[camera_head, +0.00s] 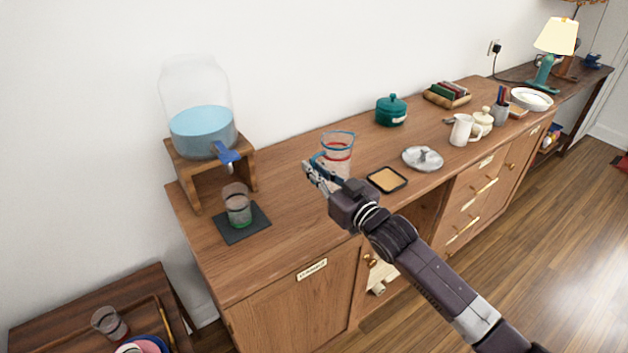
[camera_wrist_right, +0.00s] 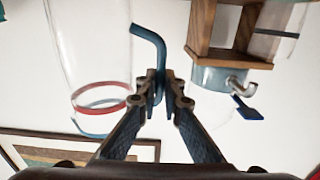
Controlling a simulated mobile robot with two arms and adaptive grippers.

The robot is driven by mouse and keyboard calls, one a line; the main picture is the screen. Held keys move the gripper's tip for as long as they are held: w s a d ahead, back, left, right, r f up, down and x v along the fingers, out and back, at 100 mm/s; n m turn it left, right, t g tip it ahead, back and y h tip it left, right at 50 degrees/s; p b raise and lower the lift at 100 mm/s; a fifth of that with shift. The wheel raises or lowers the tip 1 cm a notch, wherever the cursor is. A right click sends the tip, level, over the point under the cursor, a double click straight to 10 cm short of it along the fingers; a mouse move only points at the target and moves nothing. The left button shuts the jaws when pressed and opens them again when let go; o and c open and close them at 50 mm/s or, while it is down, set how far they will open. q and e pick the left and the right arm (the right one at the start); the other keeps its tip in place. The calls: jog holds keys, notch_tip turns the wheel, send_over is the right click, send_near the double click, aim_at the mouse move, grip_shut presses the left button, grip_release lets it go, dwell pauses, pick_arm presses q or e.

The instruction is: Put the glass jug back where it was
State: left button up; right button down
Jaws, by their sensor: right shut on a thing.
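The clear glass jug (camera_head: 338,150) has a blue rim, a red band and a blue handle. It is upright at the middle of the wooden sideboard (camera_head: 283,258); I cannot tell whether its base touches the top. My right gripper (camera_head: 313,172) is at the jug's left side, shut on the handle. In the right wrist view, which looks upside down, the fingers (camera_wrist_right: 162,88) pinch the blue handle (camera_wrist_right: 150,40), with the glass jug (camera_wrist_right: 90,60) beside them. The jug's lower part is partly hidden by the gripper in the head view. My left gripper is not in view.
A water dispenser (camera_head: 200,130) on a wooden stand is at the left, with a glass (camera_head: 238,206) on a dark mat (camera_head: 243,234) before it.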

jog(key=shift+f, duration=1.7)
jog(key=shift+f, duration=0.1)
jog(key=c, duration=2.5)
grip_release()
jog(key=shift+f, duration=0.25)
jog(key=shift+c, duration=0.2)
jog(key=o, duration=0.4)
jog(key=shift+o, duration=0.2)
jog(key=shift+r, duration=0.1)
send_near(314, 185)
jog(key=shift+s+d+r, duration=0.55)
jog(key=shift+s+r, duration=0.25)
jog(key=shift+s, duration=0.1)
